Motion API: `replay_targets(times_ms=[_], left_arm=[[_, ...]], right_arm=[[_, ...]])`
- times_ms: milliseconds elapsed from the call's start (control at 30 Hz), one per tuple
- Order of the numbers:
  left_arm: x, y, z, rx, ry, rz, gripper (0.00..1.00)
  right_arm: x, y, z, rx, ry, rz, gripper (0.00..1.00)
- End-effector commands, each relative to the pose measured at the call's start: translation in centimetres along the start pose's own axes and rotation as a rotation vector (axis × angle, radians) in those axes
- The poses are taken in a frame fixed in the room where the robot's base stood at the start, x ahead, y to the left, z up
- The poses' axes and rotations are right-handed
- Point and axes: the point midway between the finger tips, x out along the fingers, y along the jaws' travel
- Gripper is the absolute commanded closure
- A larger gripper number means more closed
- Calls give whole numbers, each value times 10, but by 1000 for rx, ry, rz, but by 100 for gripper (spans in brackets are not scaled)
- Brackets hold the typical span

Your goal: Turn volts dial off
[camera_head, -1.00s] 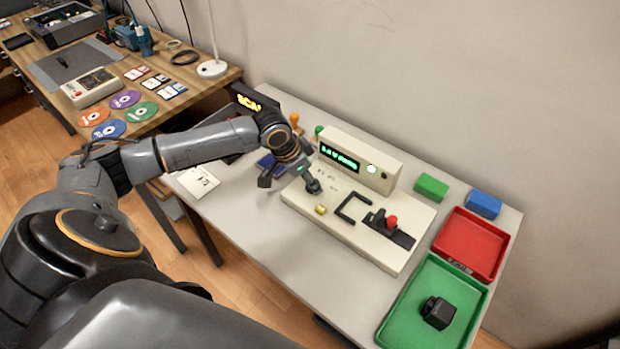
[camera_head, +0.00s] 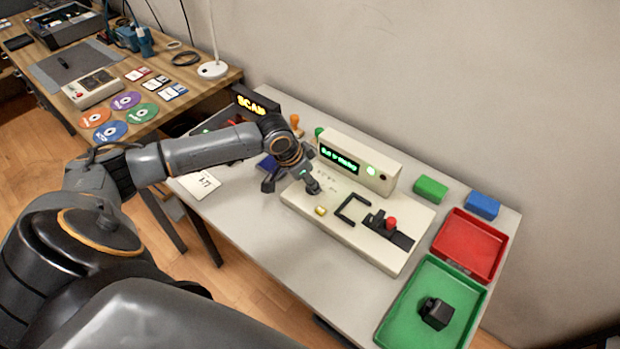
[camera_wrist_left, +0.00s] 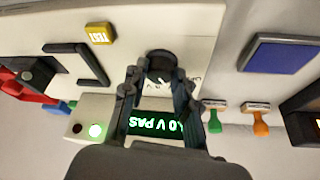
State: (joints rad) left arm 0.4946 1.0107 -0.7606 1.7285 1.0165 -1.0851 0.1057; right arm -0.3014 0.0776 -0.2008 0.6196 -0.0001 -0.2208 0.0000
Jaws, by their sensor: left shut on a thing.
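The volts dial (camera_wrist_left: 161,62) is a round black knob on the left part of the cream tester (camera_head: 378,250). In the left wrist view the fingers of my left gripper (camera_wrist_left: 160,82) are on both sides of the dial, shut on it. In the head view my left gripper (camera_head: 312,184) reaches down to the tester's left side and mostly hides the dial. The tester's display (camera_head: 339,159) shows green text, too small to read surely; it also shows in the left wrist view (camera_wrist_left: 156,124). A green lamp (camera_head: 371,170) is lit beside it. My right gripper is not in view.
A yellow button (camera_head: 320,210), a black bracket and a red-handled clamp (camera_head: 390,223) are on the tester's top. A red tray (camera_head: 470,244) and a green tray (camera_head: 392,326) stand to the right. Stamps and a blue pad lie near my left arm.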

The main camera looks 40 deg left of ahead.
Motion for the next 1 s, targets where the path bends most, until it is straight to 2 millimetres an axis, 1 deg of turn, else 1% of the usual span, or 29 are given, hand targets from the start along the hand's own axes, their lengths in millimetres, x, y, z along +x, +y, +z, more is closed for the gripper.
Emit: replay_targets(times_ms=[33, 167, 500, 700, 1000], left_arm=[[-4, 1, -1, -19, -1, -6, 100], [-6, 3, -2, -93, -3, -35, 100], [-6, 6, -3, -358, -3, -142, 100], [-4, 7, -3, -500, -3, -202, 100], [-1, 7, -3, -640, -3, -262, 100]], right_arm=[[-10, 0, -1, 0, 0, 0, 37], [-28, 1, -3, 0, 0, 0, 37], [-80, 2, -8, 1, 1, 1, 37], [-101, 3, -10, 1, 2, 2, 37], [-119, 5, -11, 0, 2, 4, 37]])
